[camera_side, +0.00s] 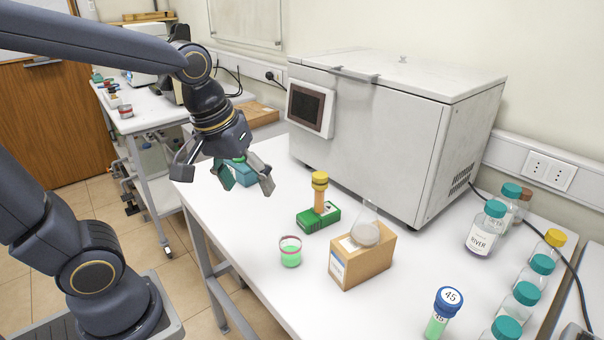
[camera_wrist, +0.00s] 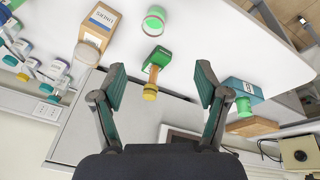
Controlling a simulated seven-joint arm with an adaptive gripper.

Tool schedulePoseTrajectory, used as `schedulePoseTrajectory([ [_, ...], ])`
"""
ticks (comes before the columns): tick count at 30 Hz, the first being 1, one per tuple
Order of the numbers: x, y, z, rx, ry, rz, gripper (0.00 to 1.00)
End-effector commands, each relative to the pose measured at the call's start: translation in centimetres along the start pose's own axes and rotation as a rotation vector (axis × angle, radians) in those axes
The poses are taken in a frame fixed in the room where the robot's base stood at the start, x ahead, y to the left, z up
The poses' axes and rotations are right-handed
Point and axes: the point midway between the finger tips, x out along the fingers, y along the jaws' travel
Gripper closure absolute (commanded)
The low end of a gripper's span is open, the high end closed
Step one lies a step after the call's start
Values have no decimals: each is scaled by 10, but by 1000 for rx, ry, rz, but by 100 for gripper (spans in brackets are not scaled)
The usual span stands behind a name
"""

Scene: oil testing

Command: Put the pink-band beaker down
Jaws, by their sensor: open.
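The pink-band beaker (camera_side: 290,252), a small clear beaker with green liquid and a pinkish band, stands upright on the white table, left of the cardboard box. It also shows at the top of the wrist view (camera_wrist: 153,20). My gripper (camera_side: 222,182) is open and empty, raised above the table's left end and well apart from the beaker. In the wrist view its two fingers (camera_wrist: 160,70) are spread wide with nothing between their pads.
A green block holding a yellow-capped tube (camera_side: 319,190) and a cardboard box with a round flask (camera_side: 362,255) stand near the beaker. A large grey machine (camera_side: 390,130) fills the back. Several capped bottles (camera_side: 486,228) stand at right. A blue box (camera_wrist: 243,90) lies at left.

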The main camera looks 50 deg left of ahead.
Motion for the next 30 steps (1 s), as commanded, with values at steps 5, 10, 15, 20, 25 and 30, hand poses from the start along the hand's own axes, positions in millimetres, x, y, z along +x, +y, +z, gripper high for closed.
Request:
schedulePoseTrajectory([
  [5, -26, -18, 29, 333, 132, 40, 26],
  [10, -32, -24, 40, 471, 183, 41, 26],
  [15, -32, -24, 41, 485, 185, 40, 26],
  [20, -32, -24, 41, 484, 185, 40, 26],
  [25, -32, -24, 41, 483, 185, 40, 26],
  [30, -32, -24, 41, 483, 185, 40, 26],
])
